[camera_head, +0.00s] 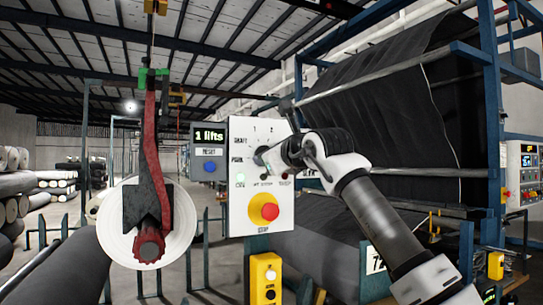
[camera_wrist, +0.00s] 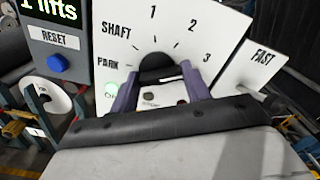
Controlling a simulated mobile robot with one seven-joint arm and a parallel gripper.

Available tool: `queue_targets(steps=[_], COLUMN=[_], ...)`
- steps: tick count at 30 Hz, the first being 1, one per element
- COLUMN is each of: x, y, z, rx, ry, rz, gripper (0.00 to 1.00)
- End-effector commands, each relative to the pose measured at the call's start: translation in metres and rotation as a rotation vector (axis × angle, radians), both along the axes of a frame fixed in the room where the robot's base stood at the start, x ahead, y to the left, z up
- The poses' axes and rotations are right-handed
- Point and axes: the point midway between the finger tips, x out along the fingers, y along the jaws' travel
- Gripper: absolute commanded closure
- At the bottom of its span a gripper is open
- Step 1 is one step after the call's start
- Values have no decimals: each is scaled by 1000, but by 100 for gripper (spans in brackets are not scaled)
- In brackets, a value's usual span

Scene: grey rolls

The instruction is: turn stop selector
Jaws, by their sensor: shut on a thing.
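The stop selector is a black rounded knob (camera_wrist: 158,66) on a white panel (camera_head: 240,218). Labels PARK, SHAFT, 1, 2 and 3 run in an arc around it. My gripper (camera_wrist: 160,78) is shut on the knob, with one purple finger on each side. In the camera_head view my gripper (camera_head: 266,157) reaches the panel from the right and hides most of the knob. I cannot tell which label the knob points to. A green lamp (camera_wrist: 112,89) glows at the panel's lower left.
A large red button (camera_head: 264,207) on yellow sits low on the panel. A grey box (camera_head: 209,151) at left reads "1 lifts" and has a blue RESET button (camera_wrist: 57,63). A hanging hook with a white roll (camera_head: 184,225) is left.

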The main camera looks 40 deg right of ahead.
Motion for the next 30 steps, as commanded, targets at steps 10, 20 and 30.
queue_targets(steps=[10, 20, 30], x=[0, -1, -51], y=[1, 0, 11], z=[1, 0, -3], rx=[-2, -2, -5], ry=[0, -1, -2], rz=[0, 0, -3], gripper=[37, 31, 31])
